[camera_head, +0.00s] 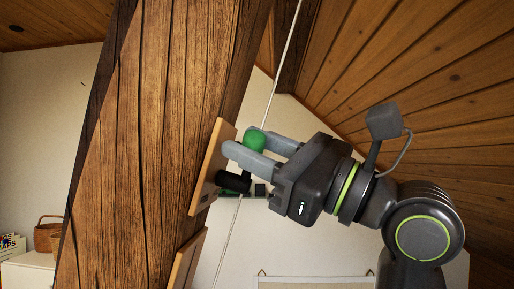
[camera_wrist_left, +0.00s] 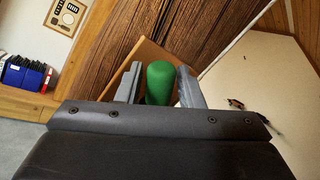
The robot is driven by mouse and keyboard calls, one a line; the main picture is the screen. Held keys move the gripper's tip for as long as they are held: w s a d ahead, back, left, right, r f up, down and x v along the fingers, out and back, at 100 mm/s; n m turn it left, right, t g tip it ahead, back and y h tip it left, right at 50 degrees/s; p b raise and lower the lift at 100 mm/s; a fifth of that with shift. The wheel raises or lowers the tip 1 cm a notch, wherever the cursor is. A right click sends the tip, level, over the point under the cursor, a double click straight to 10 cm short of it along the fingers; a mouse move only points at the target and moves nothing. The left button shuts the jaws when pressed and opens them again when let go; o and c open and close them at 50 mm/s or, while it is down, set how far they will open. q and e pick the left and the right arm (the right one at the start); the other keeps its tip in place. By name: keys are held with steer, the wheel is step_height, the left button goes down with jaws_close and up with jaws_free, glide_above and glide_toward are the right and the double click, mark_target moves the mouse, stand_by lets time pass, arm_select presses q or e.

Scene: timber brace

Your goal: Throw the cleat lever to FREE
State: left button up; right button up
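The cleat lever shows as a green rounded handle (camera_head: 255,139) near a tan wooden board (camera_head: 207,180) on the large timber. In the left wrist view the green handle (camera_wrist_left: 159,82) points toward the camera. My left gripper (camera_head: 259,147) has its two grey fingers apart, one on each side of the handle. The left wrist view shows narrow gaps between the fingers (camera_wrist_left: 159,88) and the handle, so it looks open around it. A black cylinder (camera_head: 233,182) sits just below, by the board. Lever markings are not readable. My right gripper is not in view.
The thick timber (camera_head: 150,150) slants across the left of the head view. A pale rope (camera_head: 284,55) runs close behind my gripper. A second board (camera_head: 187,262) is lower on the timber. A blue bin (camera_wrist_left: 27,73) stands at left in the wrist view.

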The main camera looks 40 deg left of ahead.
arm_select(q)
steer(key=shift+a, duration=0.1)
steer(key=shift+f, duration=0.1)
steer(key=shift+w+d+f, duration=0.1)
steer(key=shift+d+f, duration=0.05)
steer(key=shift+d, duration=0.15)
steer(key=b+v, duration=0.5)
steer(key=v, duration=1.1)
steer(key=shift+d+b, duration=0.35)
steer(key=shift+d, duration=0.05)
